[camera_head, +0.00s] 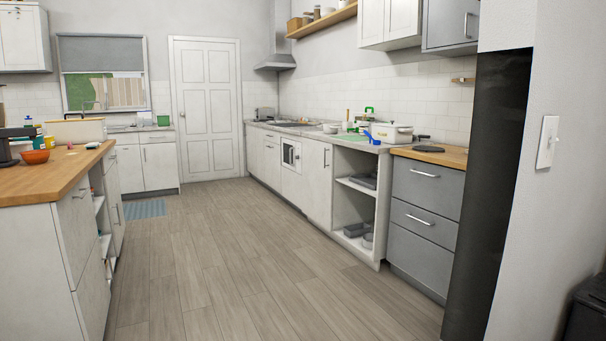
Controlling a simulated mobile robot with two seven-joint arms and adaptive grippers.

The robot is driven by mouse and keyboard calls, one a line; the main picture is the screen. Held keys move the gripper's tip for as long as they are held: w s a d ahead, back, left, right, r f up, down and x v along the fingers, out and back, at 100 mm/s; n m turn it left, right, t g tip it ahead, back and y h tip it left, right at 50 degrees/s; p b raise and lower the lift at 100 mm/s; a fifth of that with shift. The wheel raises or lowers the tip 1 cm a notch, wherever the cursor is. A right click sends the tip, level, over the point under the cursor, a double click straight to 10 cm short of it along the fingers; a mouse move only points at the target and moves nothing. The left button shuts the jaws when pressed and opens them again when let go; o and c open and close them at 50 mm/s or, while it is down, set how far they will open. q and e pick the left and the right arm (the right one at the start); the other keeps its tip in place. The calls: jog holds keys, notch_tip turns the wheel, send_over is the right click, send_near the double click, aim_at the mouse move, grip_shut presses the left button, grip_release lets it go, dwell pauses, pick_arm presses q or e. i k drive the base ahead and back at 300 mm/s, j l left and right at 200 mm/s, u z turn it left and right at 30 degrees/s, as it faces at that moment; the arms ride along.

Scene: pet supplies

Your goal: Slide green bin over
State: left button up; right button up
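A small green box-like thing (163,120) stands on the far back counter, beside the white door. It is too small to tell for sure whether it is the green bin. Another green thing (369,112) stands on the right-hand counter near a white pot; its shape is unclear. Neither of my grippers shows in the head view.
A white island with a wooden top (60,175) stands at the left, with an orange bowl (35,157) on it. White and grey cabinets (425,190) line the right. A dark bin (587,308) is at the lower right. The wood floor (220,250) between is clear.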

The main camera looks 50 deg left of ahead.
aim_at(162, 120)
jog(key=i+j+u, duration=0.1)
jog(key=j+u, duration=0.15)
jog(key=j, duration=0.15)
jog(key=i+j+u, duration=0.25)
jog(key=j, duration=0.15)
jog(key=i+j+u, duration=0.1)
jog(key=j+u, duration=0.25)
jog(key=i+j+u, duration=0.15)
jog(key=u, duration=0.25)
jog(key=i+j+u, duration=0.2)
jog(key=j+u, duration=0.15)
jog(key=i+j+u, duration=0.3)
jog(key=i+u, duration=0.15)
jog(key=i, duration=0.2)
jog(key=i+j+u, duration=0.1)
jog(key=i+u, duration=0.35)
jog(key=i, duration=3.1)
jog(key=i+l, duration=0.1)
jog(key=i, duration=1.3)
jog(key=i+u, duration=0.1)
jog(key=i, duration=1.35)
jog(key=i+l, duration=0.15)
jog(key=i, duration=1.3)
